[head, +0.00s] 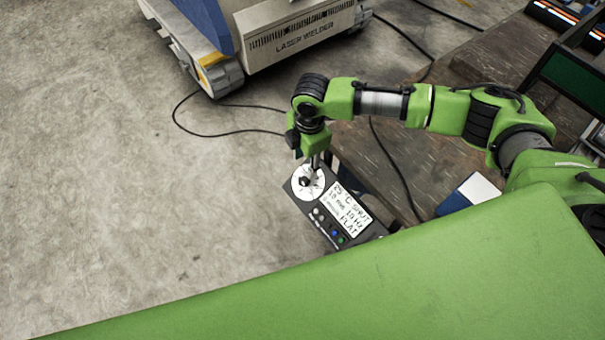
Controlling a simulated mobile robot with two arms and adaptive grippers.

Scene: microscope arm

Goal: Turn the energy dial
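The energy dial is a dark knob (305,181) on a round white scale plate (299,190) at the upper left of a dark control box (374,232). The fingers look close to or around the knob. They are small and partly hidden, so I cannot tell whether they touch it. My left gripper is not in view.
A wooden table (395,160) lies under my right arm, with a white and blue box (470,192) on it. A laser welder (300,40) stands on the floor at the top. Black cables (220,132) cross the floor. Open concrete floor (110,190) fills the left.

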